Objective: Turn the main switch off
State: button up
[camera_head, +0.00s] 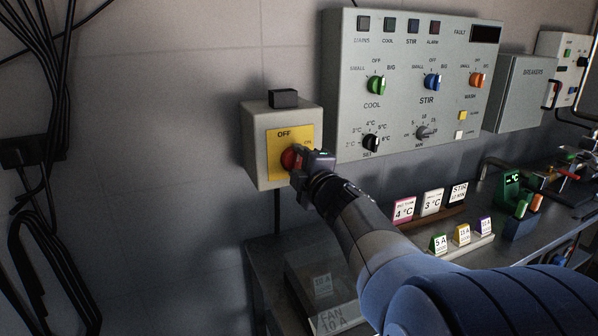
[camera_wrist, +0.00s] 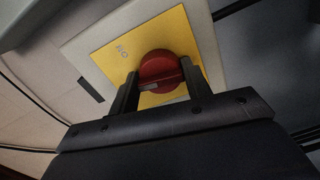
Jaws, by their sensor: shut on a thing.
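The main switch is a red rotary knob (camera_head: 290,159) on a yellow plate (camera_head: 275,147) marked OFF at the top and ON at the right. The plate is on a pale box (camera_head: 256,145) on the wall. My gripper (camera_head: 300,160) is at the knob from the right. In the wrist view its two dark fingers (camera_wrist: 160,93) are on either side of the red knob (camera_wrist: 160,72), shut on it. Part of the knob and of the ON mark is hidden by my gripper in the head view. The knob's pointing direction is hard to tell.
A grey control panel (camera_head: 410,95) with coloured knobs is right of the switch box. A breaker box (camera_head: 523,92) hangs further right. Below is a bench with number cards (camera_head: 432,203) and a clear box (camera_head: 322,290). Black cables (camera_head: 38,190) hang at left.

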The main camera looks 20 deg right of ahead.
jog(key=shift+n+b, duration=0.35)
jog(key=shift+n, duration=0.45)
jog(key=o, duration=1)
jog(key=s+p, duration=0.2)
jog(key=s, duration=0.8)
jog(key=shift+s, duration=0.4)
